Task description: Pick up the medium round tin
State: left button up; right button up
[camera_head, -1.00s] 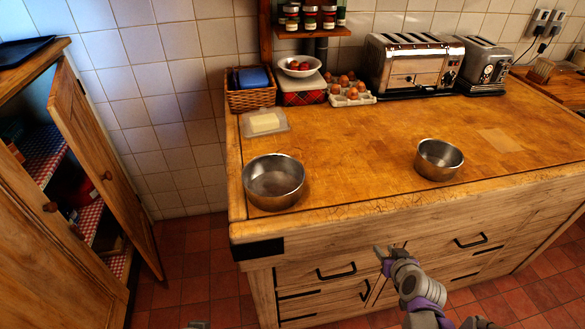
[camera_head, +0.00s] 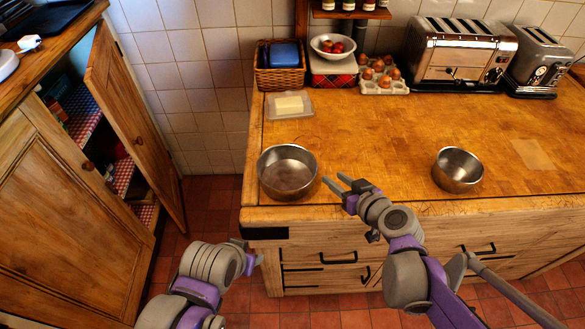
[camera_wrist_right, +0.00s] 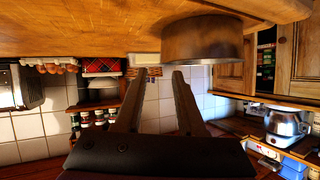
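Two round steel tins stand upright on the wooden worktop. The larger tin (camera_head: 287,172) is near the front left corner, and the smaller tin (camera_head: 458,169) is farther right. No third tin shows to compare sizes. My right gripper (camera_head: 334,181) is open and empty, just right of the larger tin, its fingers pointing toward it without visible contact. In the right wrist view, which looks upside down, the open fingers (camera_wrist_right: 157,85) are spread below a tin (camera_wrist_right: 202,40). My left gripper (camera_head: 250,252) is low, in front of the worktop's left corner; its fingers are unclear.
A butter dish (camera_head: 289,105) lies behind the larger tin. A basket (camera_head: 281,76), an egg tray (camera_head: 384,78) and a toaster (camera_head: 459,55) line the back. An open cupboard door (camera_head: 136,120) stands at left.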

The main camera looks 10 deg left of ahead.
aim_at(312, 158)
jog(key=shift+y, duration=0.3)
jog(key=x, duration=0.3)
jog(key=r+x, duration=0.1)
jog(key=x, duration=0.2)
jog(key=shift+w+a+r, duration=0.1)
jog(key=shift+w+a, duration=0.25)
jog(key=shift+a, duration=0.05)
jog(key=shift+f+x, duration=0.2)
jog(key=shift+x, duration=2.6)
jog(key=shift+s+d, duration=0.1)
grip_shut()
jog(key=shift+s, duration=0.1)
